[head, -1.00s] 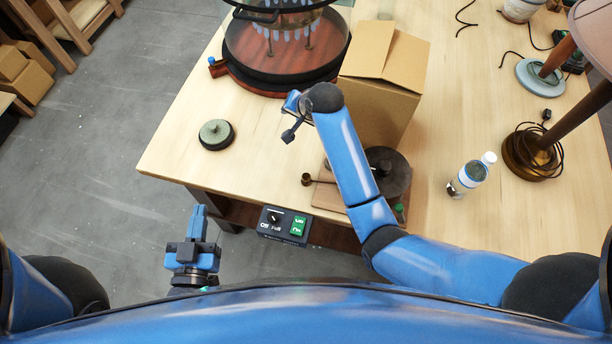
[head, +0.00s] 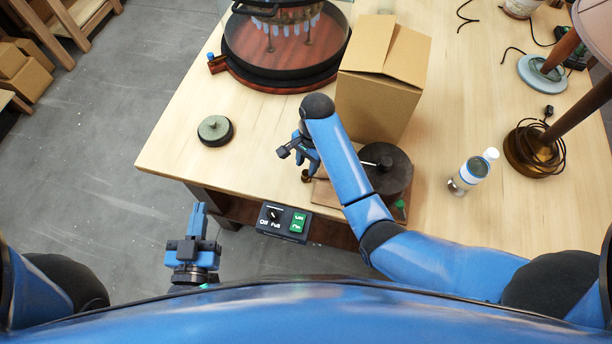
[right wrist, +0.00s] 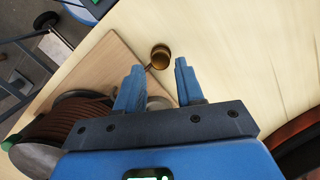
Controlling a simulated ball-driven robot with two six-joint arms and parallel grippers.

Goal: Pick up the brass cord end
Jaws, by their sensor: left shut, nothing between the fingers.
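In the right wrist view the brass cord end (right wrist: 160,58) shows a round cup-like face, just beyond and between the fingertips. My right gripper (right wrist: 159,68) is open and empty, its fingers pointing at the cord end; it also shows in the head view (head: 311,166). I cannot tell whether a finger touches it. My left gripper (head: 199,209) is shut and empty, in front of the table at the left.
A dark reel (head: 398,170) stands on the wooden board (right wrist: 110,62); the right wrist view shows brown cord (right wrist: 75,125) wound on it. A cardboard box (head: 375,105) is behind. A round weight (head: 215,130), a bottle (head: 470,174) and a switch box (head: 284,222) are nearby.

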